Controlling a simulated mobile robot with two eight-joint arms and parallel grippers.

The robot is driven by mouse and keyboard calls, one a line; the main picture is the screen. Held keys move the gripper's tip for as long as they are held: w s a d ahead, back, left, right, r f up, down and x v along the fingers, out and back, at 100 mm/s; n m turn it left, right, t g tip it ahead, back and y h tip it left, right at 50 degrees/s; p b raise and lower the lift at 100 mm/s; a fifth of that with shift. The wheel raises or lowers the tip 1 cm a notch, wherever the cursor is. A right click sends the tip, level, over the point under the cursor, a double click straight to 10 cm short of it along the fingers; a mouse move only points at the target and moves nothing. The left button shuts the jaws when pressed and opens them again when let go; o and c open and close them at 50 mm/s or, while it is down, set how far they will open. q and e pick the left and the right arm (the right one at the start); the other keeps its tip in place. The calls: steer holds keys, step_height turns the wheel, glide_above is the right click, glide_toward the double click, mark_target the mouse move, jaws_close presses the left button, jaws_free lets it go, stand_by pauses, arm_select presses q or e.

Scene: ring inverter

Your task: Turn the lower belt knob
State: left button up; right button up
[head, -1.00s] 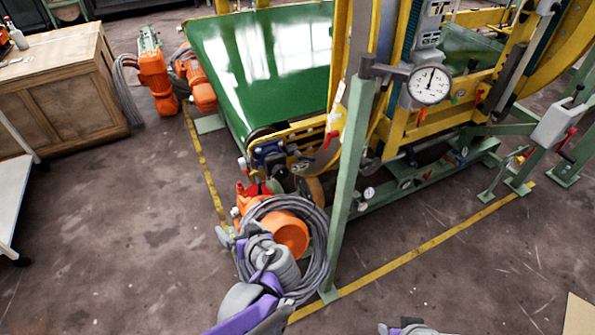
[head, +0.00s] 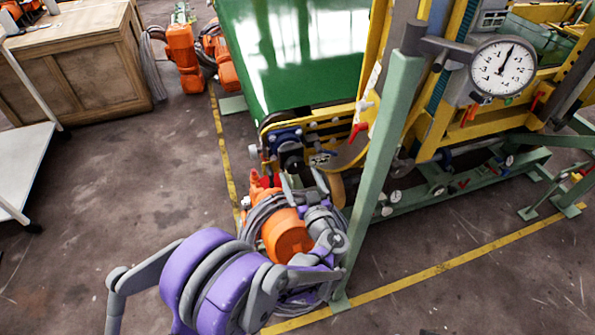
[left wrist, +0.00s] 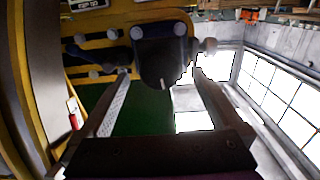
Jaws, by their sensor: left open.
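At the near corner of the green belt (head: 285,60), a small light-grey knob (head: 253,152) sticks out beside a dark blue bracket (head: 284,139); I cannot tell for sure that it is the lower belt knob. My left gripper (head: 304,182) is open just below and right of this corner, its fingers pointing up. In the left wrist view its fingers (left wrist: 160,76) are spread and empty. A dark rounded block (left wrist: 163,58) lies ahead between the tips, and a pale round knob (left wrist: 208,45) shows near the right fingertip. My right gripper is out of sight.
A green upright post (head: 383,150) with a dial gauge (head: 503,67) stands close right of my left gripper. A wooden cabinet (head: 85,75) stands at left; the floor between is clear.

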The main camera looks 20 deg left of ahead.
arm_select(q)
steer(key=shift+x, duration=1.45)
steer(key=c, duration=1.3)
steer(key=shift+c, duration=0.2)
steer(key=shift+m, duration=0.4)
